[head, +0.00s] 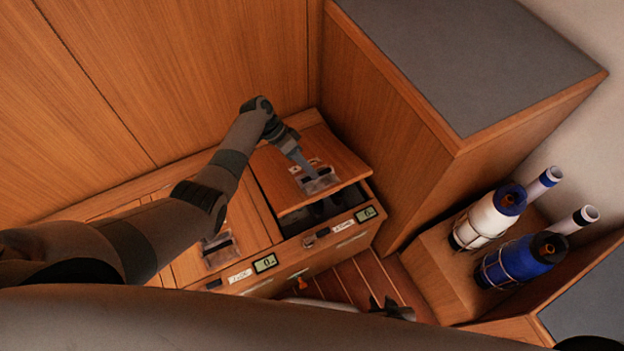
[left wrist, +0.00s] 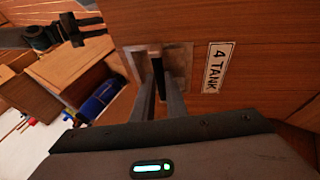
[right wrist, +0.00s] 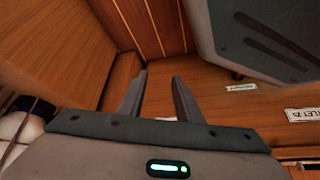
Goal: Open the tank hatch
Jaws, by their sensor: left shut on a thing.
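The tank hatch (head: 335,155) is a wooden lid with a recessed clear handle plate (head: 322,181). Its front edge is raised and a dark gap (head: 345,200) shows beneath it, so the lid is tilted partly open. My left gripper (head: 306,170) is shut on the hatch handle. My right gripper (right wrist: 160,82) is open and empty, low in front of the lockers.
A second closed lid with a handle plate (head: 218,248) lies left of the hatch. A wooden cabinet with a grey top (head: 450,55) stands close on the right. A white bottle (head: 488,218) and a blue bottle (head: 522,262) stand on a shelf. Slatted floor (head: 365,283) lies below.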

